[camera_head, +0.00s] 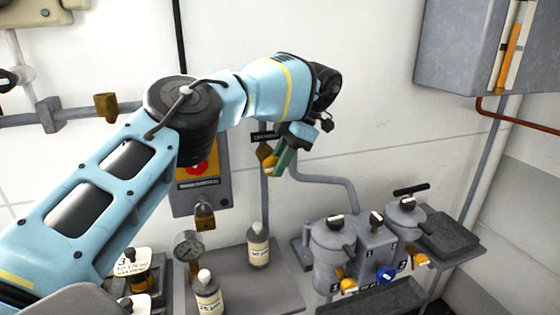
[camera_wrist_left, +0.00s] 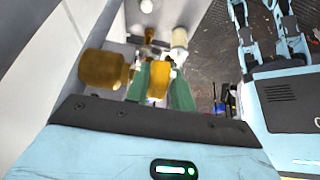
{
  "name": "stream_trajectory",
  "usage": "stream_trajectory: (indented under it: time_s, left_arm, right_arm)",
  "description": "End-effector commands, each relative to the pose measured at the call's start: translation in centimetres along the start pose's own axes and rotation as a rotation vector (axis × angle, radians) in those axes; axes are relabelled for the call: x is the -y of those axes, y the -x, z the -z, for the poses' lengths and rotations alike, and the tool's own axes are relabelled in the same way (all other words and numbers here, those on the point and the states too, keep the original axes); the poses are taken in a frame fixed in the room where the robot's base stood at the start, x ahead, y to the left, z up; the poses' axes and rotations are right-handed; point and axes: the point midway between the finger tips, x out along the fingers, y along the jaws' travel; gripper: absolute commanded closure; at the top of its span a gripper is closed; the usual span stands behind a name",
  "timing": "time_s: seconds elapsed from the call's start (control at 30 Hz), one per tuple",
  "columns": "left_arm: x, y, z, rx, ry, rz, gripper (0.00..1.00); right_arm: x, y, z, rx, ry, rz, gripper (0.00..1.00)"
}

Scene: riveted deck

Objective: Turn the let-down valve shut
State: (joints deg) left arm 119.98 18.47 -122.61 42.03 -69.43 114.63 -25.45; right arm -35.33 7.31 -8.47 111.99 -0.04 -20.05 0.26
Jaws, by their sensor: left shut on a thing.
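The let-down valve, with an orange handle (camera_head: 265,156), is on a vertical grey pipe at the wall, below a small dark label (camera_head: 265,138). The label is too small to read surely. My left gripper (camera_head: 283,160) reaches it from the right. In the left wrist view, its green fingers (camera_wrist_left: 160,88) stand on both sides of the yellow-orange handle (camera_wrist_left: 159,79) and are shut on it. A brown brass body (camera_wrist_left: 103,68) shows just left of the fingers. The handle's exact angle is hard to tell. My right gripper is not in view.
Below are a bench (camera_head: 275,292), a white-labelled bottle (camera_head: 258,247), another bottle (camera_head: 208,295) and a gauge (camera_head: 188,246). A grey unit with pots and knobs (camera_head: 375,250) stands at right. A padlocked panel (camera_head: 200,200) is left of the valve. A wall cabinet (camera_head: 455,50) hangs at upper right.

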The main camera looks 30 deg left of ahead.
Motion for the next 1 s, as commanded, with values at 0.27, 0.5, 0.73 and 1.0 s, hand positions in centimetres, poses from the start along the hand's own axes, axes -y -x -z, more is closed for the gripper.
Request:
stream_trajectory:
  time_s: [0.27, 0.5, 0.73, 1.0]
  left_arm:
    - [-0.03, -0.13, -0.23, -0.064, 0.001, -0.002, 0.99]
    - [-0.01, -0.14, -0.23, -0.086, 0.000, -0.002, 0.99]
    - [0.01, -0.17, -0.22, -0.090, -0.001, 0.000, 0.99]
    - [0.02, -0.21, -0.24, -0.091, -0.002, 0.000, 0.70]
  right_arm:
    - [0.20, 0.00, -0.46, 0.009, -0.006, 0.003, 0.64]
    - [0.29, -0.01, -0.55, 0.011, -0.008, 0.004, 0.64]
    - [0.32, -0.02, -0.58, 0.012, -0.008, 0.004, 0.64]
    - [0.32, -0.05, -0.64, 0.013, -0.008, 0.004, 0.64]
